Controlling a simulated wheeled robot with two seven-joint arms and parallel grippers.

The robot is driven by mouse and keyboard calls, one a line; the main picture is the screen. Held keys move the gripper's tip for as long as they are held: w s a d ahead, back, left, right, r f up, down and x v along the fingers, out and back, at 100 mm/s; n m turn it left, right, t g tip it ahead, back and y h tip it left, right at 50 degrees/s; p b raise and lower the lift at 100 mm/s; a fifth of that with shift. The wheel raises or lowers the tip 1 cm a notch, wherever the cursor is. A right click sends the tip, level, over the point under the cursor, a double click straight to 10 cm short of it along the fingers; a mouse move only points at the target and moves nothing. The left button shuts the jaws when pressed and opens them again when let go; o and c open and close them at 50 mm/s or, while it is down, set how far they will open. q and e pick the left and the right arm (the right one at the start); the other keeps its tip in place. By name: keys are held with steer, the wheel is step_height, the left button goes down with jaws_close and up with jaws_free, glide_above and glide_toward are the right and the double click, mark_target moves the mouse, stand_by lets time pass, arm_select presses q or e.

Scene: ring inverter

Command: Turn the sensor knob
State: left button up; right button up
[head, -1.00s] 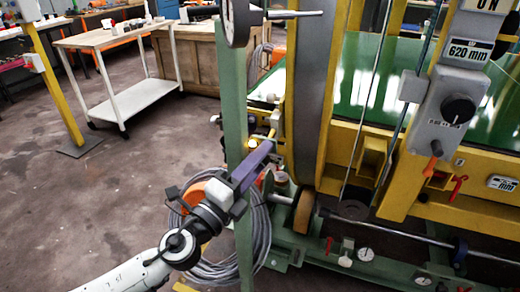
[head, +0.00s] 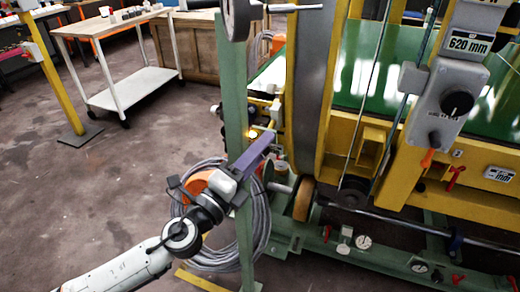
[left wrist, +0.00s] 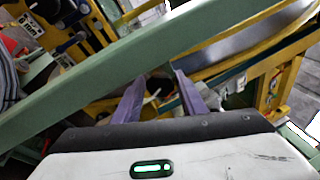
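A black round knob (head: 457,103) sits on the grey control box (head: 440,95) under the "620 mm" display at the right of the head view. I cannot tell whether this is the sensor knob. A small device with a glowing orange light (head: 253,134) is behind the green post, close to my left gripper. My left gripper (head: 268,141) has purple fingers and is beside the post, well left of the control box. In the left wrist view its fingers (left wrist: 160,73) are apart, with nothing clearly held between them. My right gripper is not in view.
The green upright post (head: 237,120) stands close to the left gripper and crosses the left wrist view. A coiled grey cable (head: 262,230) hangs behind the arm. The yellow and green machine fills the right. Floor at left is open, with a white cart (head: 130,92) farther back.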

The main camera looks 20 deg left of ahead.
arm_select(q)
steer(key=b+v, duration=0.3)
steer(key=v, duration=0.7)
steer(key=shift+s+b, duration=0.15)
steer(key=shift+b, duration=0.2)
